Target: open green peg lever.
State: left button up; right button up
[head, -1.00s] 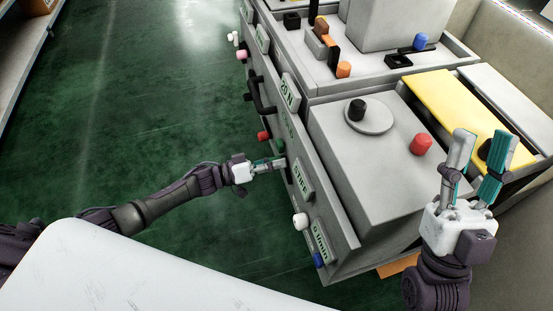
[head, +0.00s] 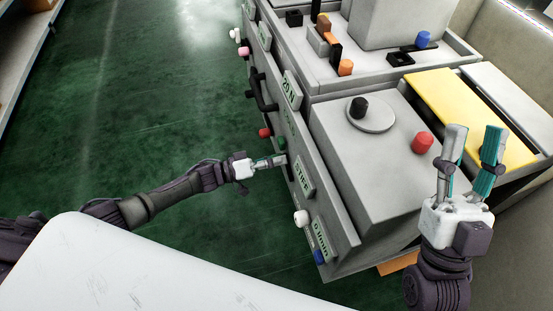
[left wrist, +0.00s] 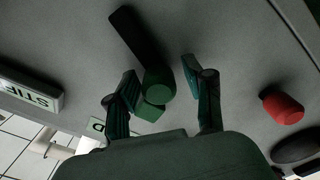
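The green peg (head: 281,143) sticks out of the grey front panel of the machine, just beyond my left gripper (head: 284,160). In the left wrist view the green peg (left wrist: 154,88) is a short cylinder at the end of a black lever bar (left wrist: 137,35) on the panel. My left gripper (left wrist: 160,70) is open, its two fingers on either side of the peg. The left finger is close to the peg, with a clear gap at the right finger. My right gripper (head: 474,134) is open and empty, raised over the right side of the machine.
A red peg (left wrist: 282,106) is on the panel right of the green one. A STIF label (head: 304,177), a white knob (head: 301,217) and a black handle (head: 264,94) are also on the front. The green floor (head: 150,120) left of the machine is clear.

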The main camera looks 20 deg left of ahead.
pick_arm(q)
jog(key=v, duration=1.2)
jog(key=shift+s, duration=0.1)
dwell(0.4)
